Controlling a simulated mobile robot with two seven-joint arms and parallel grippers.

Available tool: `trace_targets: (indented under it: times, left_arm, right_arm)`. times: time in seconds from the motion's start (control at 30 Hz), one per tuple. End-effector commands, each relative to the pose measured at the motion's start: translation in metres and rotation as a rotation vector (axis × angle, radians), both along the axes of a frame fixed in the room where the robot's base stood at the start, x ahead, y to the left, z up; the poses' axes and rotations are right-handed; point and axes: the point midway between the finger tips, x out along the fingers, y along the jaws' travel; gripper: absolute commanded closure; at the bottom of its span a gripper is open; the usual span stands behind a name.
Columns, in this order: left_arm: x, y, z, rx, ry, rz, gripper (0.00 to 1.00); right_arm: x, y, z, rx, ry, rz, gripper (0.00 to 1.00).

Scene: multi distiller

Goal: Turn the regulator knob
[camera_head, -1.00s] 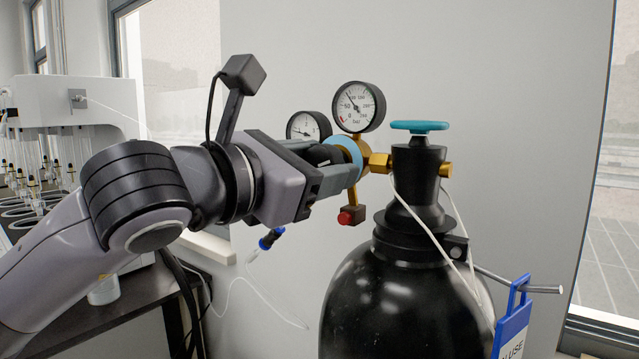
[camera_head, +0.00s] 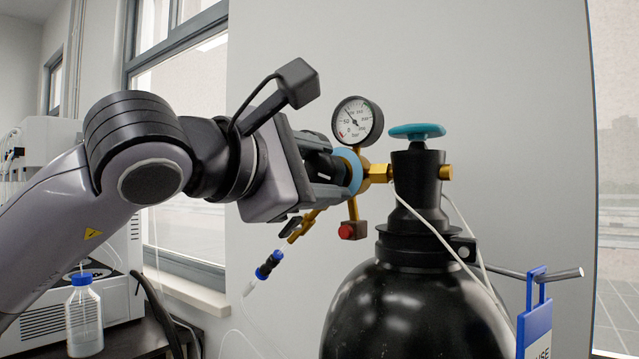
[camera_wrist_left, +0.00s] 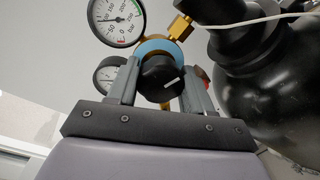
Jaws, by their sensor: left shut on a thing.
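The black regulator knob (camera_wrist_left: 163,78) with a white mark faces the left wrist camera, between the two grey fingers of my left gripper (camera_wrist_left: 160,88). The fingers are shut on its sides. In the head view the knob (camera_head: 318,161) is partly hidden by my left gripper (camera_head: 342,176). Behind it are a light blue ring (camera_head: 354,172) and the brass regulator body (camera_head: 377,173). A pressure gauge (camera_head: 357,122) stands above it. A second gauge (camera_wrist_left: 108,74) shows in the wrist view, behind a finger. My right gripper is not in view.
The black gas cylinder (camera_head: 412,310) with a teal valve wheel (camera_head: 417,131) stands right of the regulator. A red-capped fitting (camera_head: 352,230) and a blue-black hose connector (camera_head: 269,265) hang below. A blue sign (camera_head: 536,320) and thin white tubes are near the cylinder.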

Motion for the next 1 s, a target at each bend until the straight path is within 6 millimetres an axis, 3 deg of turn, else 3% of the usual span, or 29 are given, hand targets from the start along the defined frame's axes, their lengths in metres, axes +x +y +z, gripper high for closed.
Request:
trace_targets:
  times: [0.67, 0.7, 0.73, 1.0]
  left_arm:
    - [-0.0004, -0.0008, -0.0013, 0.046, -0.03, -0.002, 0.8]
    - [-0.0004, -0.0008, -0.0014, 0.046, -0.03, -0.002, 0.37]
    - [-0.0004, -0.0008, -0.0013, 0.046, -0.03, -0.002, 0.27]
    - [-0.0001, -0.0002, -0.0007, 0.046, -0.031, -0.001, 0.25]
  right_arm:
    - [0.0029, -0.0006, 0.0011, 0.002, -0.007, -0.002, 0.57]
    - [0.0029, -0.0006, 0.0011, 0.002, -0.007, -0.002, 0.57]
    - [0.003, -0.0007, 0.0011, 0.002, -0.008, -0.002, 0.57]
    - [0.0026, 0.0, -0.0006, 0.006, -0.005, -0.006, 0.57]
